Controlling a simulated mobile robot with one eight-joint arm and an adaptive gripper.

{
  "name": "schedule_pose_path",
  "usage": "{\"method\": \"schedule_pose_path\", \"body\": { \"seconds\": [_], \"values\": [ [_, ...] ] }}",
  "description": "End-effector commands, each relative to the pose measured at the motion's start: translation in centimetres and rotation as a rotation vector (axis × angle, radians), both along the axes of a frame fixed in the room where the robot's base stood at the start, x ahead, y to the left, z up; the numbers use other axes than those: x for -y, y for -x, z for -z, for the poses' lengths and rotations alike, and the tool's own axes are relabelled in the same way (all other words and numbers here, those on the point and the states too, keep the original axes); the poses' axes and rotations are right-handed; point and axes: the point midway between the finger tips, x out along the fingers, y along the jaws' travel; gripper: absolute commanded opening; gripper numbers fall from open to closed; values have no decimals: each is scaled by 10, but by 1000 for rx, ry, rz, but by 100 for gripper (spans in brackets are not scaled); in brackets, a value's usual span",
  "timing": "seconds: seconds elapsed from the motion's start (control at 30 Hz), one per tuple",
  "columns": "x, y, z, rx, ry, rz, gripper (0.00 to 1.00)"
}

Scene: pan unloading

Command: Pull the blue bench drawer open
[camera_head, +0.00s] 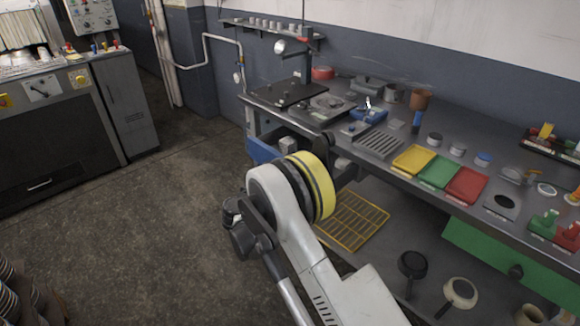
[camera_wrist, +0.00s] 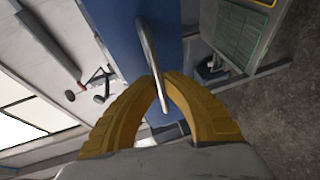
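In the wrist view, the blue drawer front (camera_wrist: 167,38) runs from the top edge down between my fingers. Its curved metal handle (camera_wrist: 147,44) stands out from it and passes between the yellow fingertips of my gripper (camera_wrist: 163,77). The fingertips are drawn together on both sides of the handle and look closed on it. In the head view, part of the blue drawer (camera_head: 262,151) shows under the left end of the workbench (camera_head: 482,205). There my wrist and arm hide the handle and most of my gripper. I cannot tell how far the drawer is open.
Yellow, green and red trays (camera_head: 437,170) lie on the bench top. A yellow wire rack (camera_head: 353,221) and dark pan (camera_head: 412,265) are on the lower shelf. A green drawer (camera_head: 490,250) is at right.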

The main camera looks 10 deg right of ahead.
Motion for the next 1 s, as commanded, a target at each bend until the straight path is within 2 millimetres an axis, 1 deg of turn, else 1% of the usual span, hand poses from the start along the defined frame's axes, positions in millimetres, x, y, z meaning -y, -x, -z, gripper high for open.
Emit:
{"method": "schedule_pose_path", "body": {
  "seconds": [0.03, 0.13, 0.3, 0.4, 0.6, 0.93, 1.0],
  "values": [
    [-11, 7, 0, 0, 0, -4, 0],
    [-27, 19, 0, 0, -1, -4, 0],
    [-47, 33, 0, 0, -2, -3, 0],
    [-54, 39, 0, -1, -1, -1, 0],
    [-61, 44, 0, -1, -1, -1, 0],
    [-62, 44, 0, 0, 0, 0, 0],
    [-62, 44, 0, 0, 0, 0, 23]
  ]
}}
